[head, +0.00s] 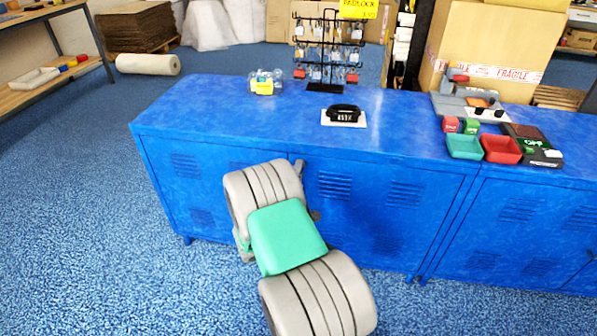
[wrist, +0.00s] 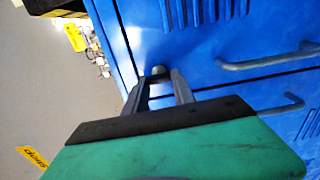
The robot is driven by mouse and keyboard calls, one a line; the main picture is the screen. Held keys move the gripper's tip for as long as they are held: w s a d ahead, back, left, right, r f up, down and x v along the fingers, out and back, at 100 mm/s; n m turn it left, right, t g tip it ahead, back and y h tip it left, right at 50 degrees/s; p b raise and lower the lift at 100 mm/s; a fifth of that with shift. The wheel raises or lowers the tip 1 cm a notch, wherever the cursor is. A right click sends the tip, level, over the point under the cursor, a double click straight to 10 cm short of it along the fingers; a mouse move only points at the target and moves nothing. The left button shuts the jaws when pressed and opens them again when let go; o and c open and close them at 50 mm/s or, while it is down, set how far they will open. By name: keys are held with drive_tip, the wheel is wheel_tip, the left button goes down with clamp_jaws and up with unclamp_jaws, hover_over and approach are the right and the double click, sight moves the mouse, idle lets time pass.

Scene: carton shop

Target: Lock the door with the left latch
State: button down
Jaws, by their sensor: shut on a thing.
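The blue locker cabinet (head: 345,190) has louvred doors, and one blue door (wrist: 215,45) fills much of the wrist view. My gripper (wrist: 163,79) is at the cabinet front, its two grey fingers shut on a small grey latch (wrist: 160,70) near the door seam. The latch is mostly hidden between the fingertips, and its exact turn cannot be told. In the head view my arm covers the grip; only a small grey piece shows beside it.
Two bar handles, an upper one (wrist: 268,60) and a lower one (wrist: 280,108), stick out to the right in the wrist view. The cabinet top holds a padlock rack (head: 328,50), a black-handled item (head: 344,114) and teal and red trays (head: 501,149). Blue floor (head: 90,200) is open at left.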

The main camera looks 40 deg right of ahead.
drive_tip(key=c, duration=1)
unclamp_jaws()
drive_tip(key=shift+c, duration=0.2)
drive_tip(key=v, duration=0.7)
drive_tip(key=shift+s+a, duration=0.25)
drive_tip(key=shift+a, duration=0.1)
